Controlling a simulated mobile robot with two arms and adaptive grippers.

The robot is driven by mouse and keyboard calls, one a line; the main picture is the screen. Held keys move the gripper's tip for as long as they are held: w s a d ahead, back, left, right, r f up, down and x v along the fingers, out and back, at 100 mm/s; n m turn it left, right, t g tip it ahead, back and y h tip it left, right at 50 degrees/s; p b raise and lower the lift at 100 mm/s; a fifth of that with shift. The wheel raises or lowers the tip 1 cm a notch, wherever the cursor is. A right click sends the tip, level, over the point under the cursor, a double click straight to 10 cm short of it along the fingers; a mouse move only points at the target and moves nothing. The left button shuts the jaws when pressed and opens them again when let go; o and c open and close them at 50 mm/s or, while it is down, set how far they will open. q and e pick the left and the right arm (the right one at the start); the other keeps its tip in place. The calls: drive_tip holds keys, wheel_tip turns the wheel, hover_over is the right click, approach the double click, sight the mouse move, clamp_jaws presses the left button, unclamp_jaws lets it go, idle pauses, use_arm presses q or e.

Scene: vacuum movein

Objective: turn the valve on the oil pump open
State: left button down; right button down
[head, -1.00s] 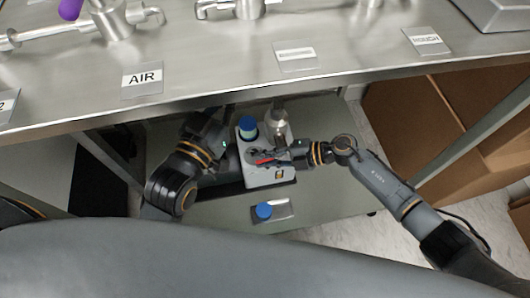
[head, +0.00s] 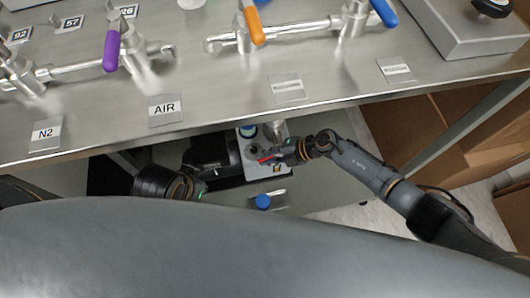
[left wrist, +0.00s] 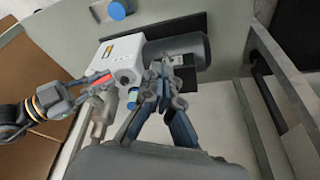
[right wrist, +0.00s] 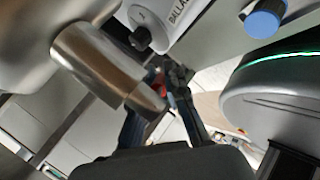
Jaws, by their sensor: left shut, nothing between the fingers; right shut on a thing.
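The oil pump (head: 249,172) stands on a low shelf under the steel bench, with a dark motor on its left and a blue cap (head: 247,131) on top. A small red part (head: 266,158), seemingly the valve handle, is on its upper face; the left wrist view shows it too (left wrist: 98,79). My right gripper (head: 278,156) is shut on this red part; its fingers (right wrist: 172,84) partly hide it. My left gripper (head: 207,178) is shut and empty in front of the motor. Its fingers (left wrist: 160,70) appear close to the motor; contact cannot be told.
The steel bench (head: 225,112) overhangs the pump, with purple-, orange- and blue-handled valves on top. A metal cylinder (right wrist: 85,55) is close beside my right fingers. A separate blue knob (head: 263,201) is in front of the pump. Cardboard boxes (head: 420,130) stand at the right.

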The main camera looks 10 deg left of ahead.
drive_tip(key=h+p, duration=0.1)
drive_tip(key=p, duration=0.2)
drive_tip(key=shift+d+f+t, duration=0.2)
drive_tip(key=shift+t, duration=0.1)
use_arm(q)
wheel_tip(320, 180, down, 13)
drive_tip(key=shift+w+d+f+g, duration=0.15)
drive_tip(key=shift+w+g, duration=0.05)
drive_tip(key=shift+g, duration=0.2)
use_arm(e)
drive_tip(key=shift+f, duration=0.1)
drive_tip(key=c, duration=1.3)
unclamp_jaws()
drive_tip(key=shift+c, duration=0.2)
drive_tip(key=shift+w+d, duration=0.1)
drive_tip(key=v, duration=1.2)
drive_tip(key=shift+a, duration=0.25)
